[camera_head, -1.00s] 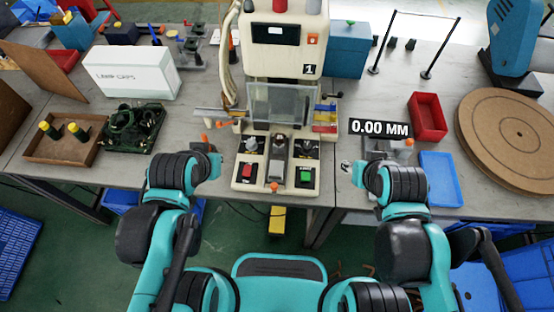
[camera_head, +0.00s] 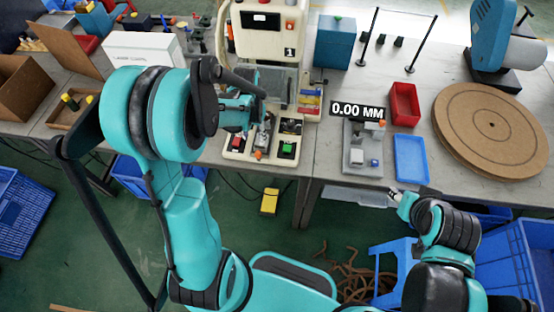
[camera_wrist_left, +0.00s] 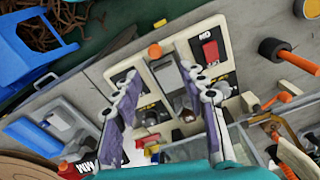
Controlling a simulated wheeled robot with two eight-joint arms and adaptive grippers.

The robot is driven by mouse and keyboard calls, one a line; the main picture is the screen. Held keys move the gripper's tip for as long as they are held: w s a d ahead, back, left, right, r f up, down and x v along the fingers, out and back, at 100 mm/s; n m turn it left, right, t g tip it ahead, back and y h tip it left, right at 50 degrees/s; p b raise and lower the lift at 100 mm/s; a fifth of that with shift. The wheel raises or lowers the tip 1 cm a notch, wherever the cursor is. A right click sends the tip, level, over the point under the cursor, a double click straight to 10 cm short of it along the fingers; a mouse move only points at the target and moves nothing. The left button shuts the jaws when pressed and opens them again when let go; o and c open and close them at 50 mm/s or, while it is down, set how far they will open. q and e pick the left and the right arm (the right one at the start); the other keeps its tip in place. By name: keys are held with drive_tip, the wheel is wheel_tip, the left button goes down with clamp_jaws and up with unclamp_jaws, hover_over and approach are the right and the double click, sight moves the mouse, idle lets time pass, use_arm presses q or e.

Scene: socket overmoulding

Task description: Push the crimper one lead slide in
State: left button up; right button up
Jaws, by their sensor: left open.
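Crimper one (camera_head: 268,45) is the cream machine marked "1" at the back centre. Its lead slide (camera_head: 263,133) is a grey block between the red and green buttons, with an orange knob (camera_head: 258,155) at its front. In the left wrist view the slide (camera_wrist_left: 168,74) and knob (camera_wrist_left: 155,51) show between my fingers. My left gripper (camera_head: 245,108) is open over the machine's front deck; it also shows in the left wrist view (camera_wrist_left: 163,78). It holds nothing; I cannot tell whether it touches the slide. My right gripper (camera_head: 396,196) is low at the right, its fingers unclear.
A grey fixture (camera_head: 362,150) under a "0.00 MM" display, a red bin (camera_head: 404,104) and a blue tray (camera_head: 411,160) stand to the right. A round wooden disc (camera_head: 490,125) lies farther right. My left arm hides part of the left bench and a white box (camera_head: 145,47).

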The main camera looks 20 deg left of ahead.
sight(258, 152)
use_arm(q)
drive_tip(key=shift+d+f+g, duration=0.15)
drive_tip(key=shift+d+f, duration=0.05)
drive_tip(key=shift+f, duration=0.3)
drive_tip(key=shift+d+f+g, duration=0.15)
drive_tip(key=shift+f, duration=0.3)
wheel_tip(258, 152, down, 8)
drive_tip(key=shift+w+r+b, duration=0.1)
drive_tip(key=shift+b, duration=0.95)
use_arm(e)
drive_tip(key=shift+s+d+f, duration=0.25)
drive_tip(key=shift+d+f, duration=0.1)
drive_tip(key=shift+f, duration=0.15)
drive_tip(key=shift+s+d+f, duration=0.25)
drive_tip(key=shift+d+f, duration=0.05)
drive_tip(key=shift+f, duration=0.15)
use_arm(q)
clamp_jaws()
